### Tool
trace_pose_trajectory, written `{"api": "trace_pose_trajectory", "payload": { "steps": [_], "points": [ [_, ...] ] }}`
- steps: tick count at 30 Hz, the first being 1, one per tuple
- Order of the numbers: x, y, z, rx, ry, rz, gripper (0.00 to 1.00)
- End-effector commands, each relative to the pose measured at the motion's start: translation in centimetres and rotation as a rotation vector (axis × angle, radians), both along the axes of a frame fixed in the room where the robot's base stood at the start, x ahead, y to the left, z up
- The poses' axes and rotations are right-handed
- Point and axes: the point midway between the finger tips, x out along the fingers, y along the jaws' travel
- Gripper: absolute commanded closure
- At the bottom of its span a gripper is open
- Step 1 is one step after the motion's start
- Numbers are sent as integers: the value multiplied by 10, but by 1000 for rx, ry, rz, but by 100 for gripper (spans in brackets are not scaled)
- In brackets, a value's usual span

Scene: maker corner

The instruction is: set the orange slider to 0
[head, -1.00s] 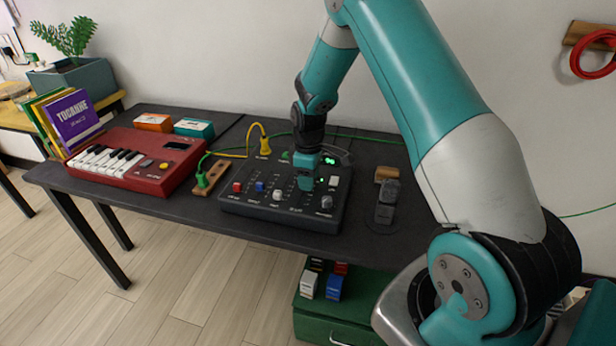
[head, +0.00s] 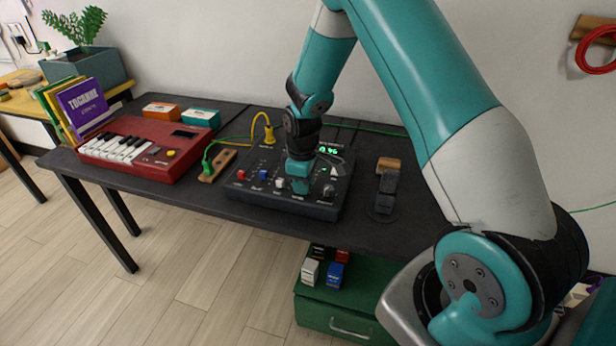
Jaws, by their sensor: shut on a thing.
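The dark slider console (head: 258,201) lies on the black table. Its red slider cap (head: 241,175), blue slider cap (head: 263,175) and white slider cap (head: 279,183) stand in a row near the front. My gripper (head: 299,186) points down onto the console just right of the white cap, low over the front part of the slots. It is shut on a slider cap that it hides; no orange shows, but this is the slider place beside the white one. A green-lit display (head: 328,150) glows at the console's back, its digits partly covered by my arm and too small to read surely.
A dark knob (head: 328,191) sits on the console right of my gripper. A yellow plug (head: 269,133) and green plug (head: 207,166) with cables lie behind and left. A red keyboard (head: 150,165) stands left; a dark pedal-like object (head: 386,190) lies right.

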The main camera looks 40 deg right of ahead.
Motion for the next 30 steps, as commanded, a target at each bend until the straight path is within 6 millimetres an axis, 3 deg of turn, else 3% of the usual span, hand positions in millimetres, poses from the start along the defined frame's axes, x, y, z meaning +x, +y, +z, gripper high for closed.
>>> {"api": "trace_pose_trajectory", "payload": {
  "steps": [7, 8, 11, 23, 30],
  "points": [
    [-2, 7, 0, -3, 10, 6, 100],
    [-2, 7, 0, -3, 10, 7, 79],
    [-2, 8, 0, -3, 12, 9, 56],
    [-1, 6, 8, -4, 6, 6, 55],
    [0, 5, 57, -3, 1, 6, 55]
  ]
}}
